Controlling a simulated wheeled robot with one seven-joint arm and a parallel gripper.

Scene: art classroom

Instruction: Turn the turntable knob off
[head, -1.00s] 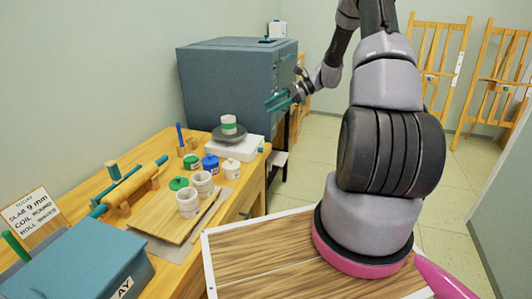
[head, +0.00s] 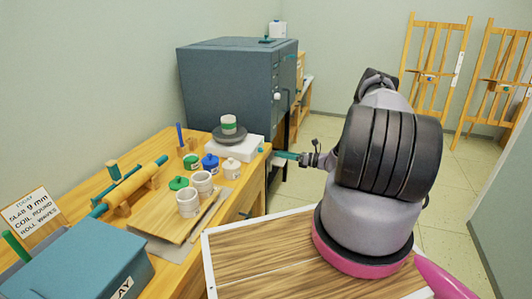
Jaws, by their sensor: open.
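The turntable is a dark round wheel (head: 226,136) on a white base (head: 236,153), at the far right corner of the wooden workbench. A small white-and-green pot (head: 228,124) stands on the wheel. A small teal knob (head: 261,150) shows at the right side of the base. Which way the knob is turned is too small to tell. My gripper (head: 276,156) is open, with its teal fingers pointing left at the knob from just off the bench's right edge. Whether the fingertips touch the knob, I cannot tell.
On the bench (head: 150,202) stand several lidded jars, white cups (head: 188,203), a rolling pin (head: 136,188) and a blue-grey box (head: 85,265). A large grey-blue kiln-like cabinet (head: 235,85) stands behind the turntable. Floor right of the bench is free; easels (head: 436,70) stand far back.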

